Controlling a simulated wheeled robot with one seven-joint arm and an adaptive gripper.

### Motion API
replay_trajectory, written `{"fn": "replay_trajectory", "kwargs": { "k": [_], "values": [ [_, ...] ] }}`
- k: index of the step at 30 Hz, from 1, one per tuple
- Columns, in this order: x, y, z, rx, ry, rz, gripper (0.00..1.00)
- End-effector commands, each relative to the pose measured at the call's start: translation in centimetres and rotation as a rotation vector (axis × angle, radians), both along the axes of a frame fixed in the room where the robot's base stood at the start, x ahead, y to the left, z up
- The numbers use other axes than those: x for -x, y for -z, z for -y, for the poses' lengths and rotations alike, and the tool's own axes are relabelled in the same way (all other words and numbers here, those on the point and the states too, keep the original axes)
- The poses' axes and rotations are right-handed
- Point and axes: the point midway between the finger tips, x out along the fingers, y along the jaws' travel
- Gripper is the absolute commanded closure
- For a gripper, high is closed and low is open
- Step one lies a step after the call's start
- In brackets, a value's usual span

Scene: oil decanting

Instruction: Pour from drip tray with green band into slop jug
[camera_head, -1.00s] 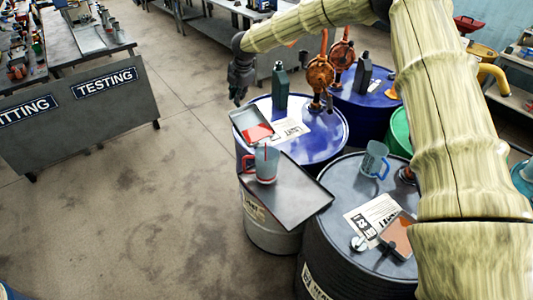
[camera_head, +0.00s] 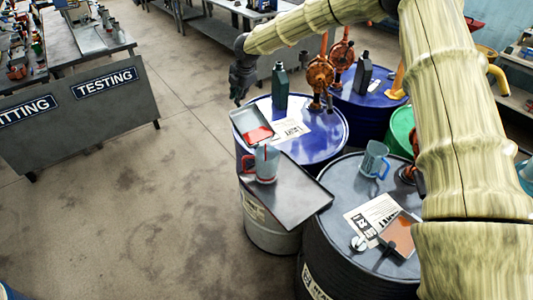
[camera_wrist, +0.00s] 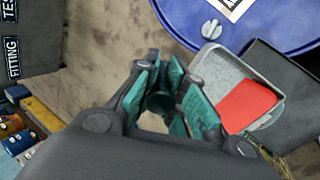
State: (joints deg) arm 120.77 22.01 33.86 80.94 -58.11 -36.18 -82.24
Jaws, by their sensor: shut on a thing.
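A shallow grey drip tray (camera_head: 246,119) with red liquid is below my gripper (camera_head: 239,98), beside the blue drum's near left edge. It also shows in the wrist view (camera_wrist: 211,66), where my gripper (camera_wrist: 166,92) has its teal fingers at the tray's left rim. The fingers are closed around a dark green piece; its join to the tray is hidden. No separate green band can be made out. A grey jug with a red handle (camera_head: 266,166) stands upright on a dark flat sheet. A grey jug with a blue handle (camera_head: 375,158) stands on the dark drum. Which is the slop jug cannot be told.
A second tray (camera_head: 401,235) with orange-brown liquid lies on the dark drum (camera_head: 325,240). Dark bottles (camera_head: 280,87) and orange pumps (camera_head: 319,75) stand on blue drums (camera_head: 335,128) behind. The dark sheet (camera_head: 300,202) bridges drum tops.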

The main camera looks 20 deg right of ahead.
Motion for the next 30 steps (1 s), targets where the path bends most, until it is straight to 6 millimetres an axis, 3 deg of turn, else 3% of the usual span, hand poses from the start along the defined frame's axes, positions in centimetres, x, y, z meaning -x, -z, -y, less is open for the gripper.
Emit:
{"fn": "replay_trajectory", "kwargs": {
  "k": [30],
  "values": [
    [0.61, -0.42, 0.2, -0.015, 0.0, 0.05, 1.0]
  ]
}}
